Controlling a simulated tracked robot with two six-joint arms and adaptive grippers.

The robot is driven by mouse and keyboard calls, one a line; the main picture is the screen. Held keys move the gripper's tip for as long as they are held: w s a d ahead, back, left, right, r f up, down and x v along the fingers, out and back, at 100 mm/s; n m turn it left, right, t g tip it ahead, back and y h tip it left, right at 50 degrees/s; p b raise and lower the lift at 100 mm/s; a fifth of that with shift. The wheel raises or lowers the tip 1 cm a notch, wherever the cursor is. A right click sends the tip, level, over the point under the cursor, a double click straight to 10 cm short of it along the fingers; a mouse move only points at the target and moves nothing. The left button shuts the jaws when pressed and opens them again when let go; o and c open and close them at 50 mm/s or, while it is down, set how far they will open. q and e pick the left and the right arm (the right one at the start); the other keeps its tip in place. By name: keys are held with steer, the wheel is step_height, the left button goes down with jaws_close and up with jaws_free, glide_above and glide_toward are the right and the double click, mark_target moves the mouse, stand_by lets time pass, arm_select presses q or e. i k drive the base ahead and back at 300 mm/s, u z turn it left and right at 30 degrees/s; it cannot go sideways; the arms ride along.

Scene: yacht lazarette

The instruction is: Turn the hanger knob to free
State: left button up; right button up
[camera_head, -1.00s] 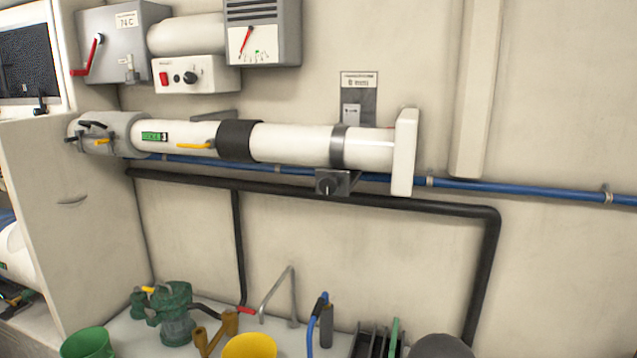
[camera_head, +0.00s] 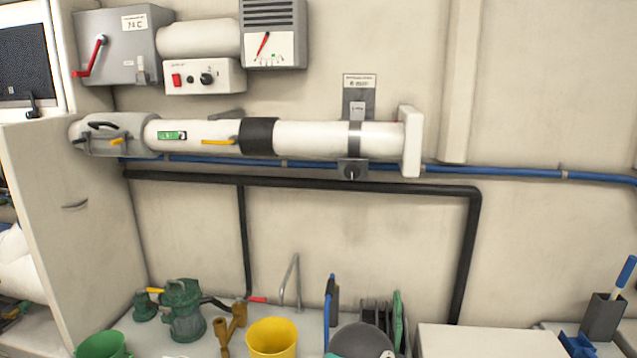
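The hanger knob (camera_head: 351,172) is a small round black knob with a light pointer line on a grey bracket. The bracket sits under the white horizontal pipe (camera_head: 310,138), below a grey strap (camera_head: 354,140) around it. The pointer line looks roughly vertical. A grey hanger plate (camera_head: 358,103) with a small label is on the wall above the strap. Neither of my grippers is in view, and nothing touches the knob.
A blue pipe (camera_head: 500,172) and a black pipe (camera_head: 420,190) run along the wall near the knob. Below is a counter with a green pump (camera_head: 184,310), a yellow bucket (camera_head: 272,338) and a grey round object (camera_head: 360,341). The wall space between is clear.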

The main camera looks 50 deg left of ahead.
mark_target(352, 170)
steer(key=u, duration=0.05)
steer(key=k, duration=0.7)
steer(key=z, duration=1)
steer(key=i, duration=0.1)
steer(key=u, duration=2.95)
steer(key=i, duration=1)
steer(key=z, duration=0.1)
steer(key=k, duration=0.95)
steer(key=u, duration=0.15)
steer(key=i, duration=0.95)
steer(key=z, duration=0.05)
